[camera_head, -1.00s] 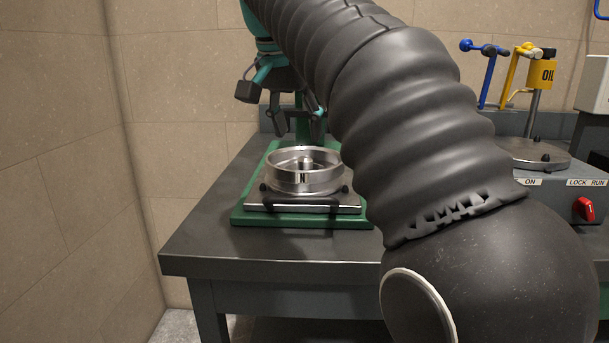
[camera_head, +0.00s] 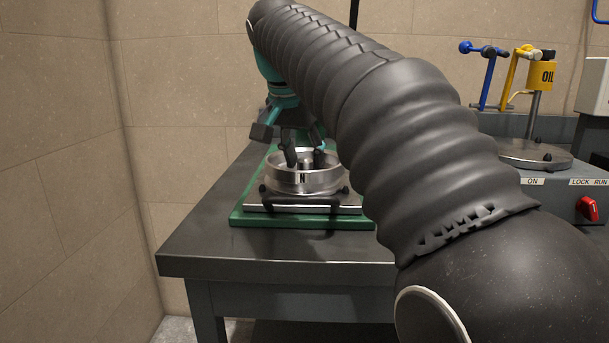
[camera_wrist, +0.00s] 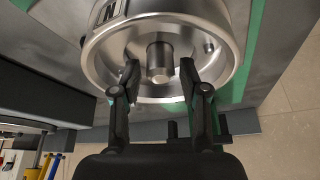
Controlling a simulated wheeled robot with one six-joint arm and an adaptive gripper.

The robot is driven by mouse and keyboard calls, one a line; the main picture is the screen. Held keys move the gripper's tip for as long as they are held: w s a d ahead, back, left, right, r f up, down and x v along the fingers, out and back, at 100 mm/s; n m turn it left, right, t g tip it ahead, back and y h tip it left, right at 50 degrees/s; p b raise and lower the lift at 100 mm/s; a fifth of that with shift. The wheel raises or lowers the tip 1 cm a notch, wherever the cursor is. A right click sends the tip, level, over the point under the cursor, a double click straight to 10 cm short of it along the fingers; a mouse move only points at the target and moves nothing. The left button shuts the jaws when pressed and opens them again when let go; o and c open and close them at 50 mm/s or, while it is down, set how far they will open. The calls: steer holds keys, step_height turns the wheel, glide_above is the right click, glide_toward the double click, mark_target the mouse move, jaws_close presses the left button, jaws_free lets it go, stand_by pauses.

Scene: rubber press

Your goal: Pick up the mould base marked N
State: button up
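The mould base marked N (camera_head: 303,180) is a round, shiny metal ring with a raised rim and a central post. It sits on a metal plate (camera_head: 318,208) on a green base (camera_head: 300,220) on the bench. In the wrist view the mould base (camera_wrist: 222,22) fills the top, and part of its N mark shows. My gripper (camera_head: 305,160) is down at the mould base, with its fingertips inside the rim. In the wrist view my gripper (camera_wrist: 158,75) is open, one finger on each side of the central post (camera_wrist: 160,62), with gaps between fingers and post.
The grey bench (camera_head: 210,230) is clear left and in front of the green base. A wall (camera_head: 60,180) stands close on the left. At right are a control box with a red switch (camera_head: 588,209), blue and yellow levers (camera_head: 487,75), and an oil cup (camera_head: 543,75).

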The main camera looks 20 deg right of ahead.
jaws_close()
steer(key=shift+r, duration=0.1)
steer(key=shift+r, duration=0.1)
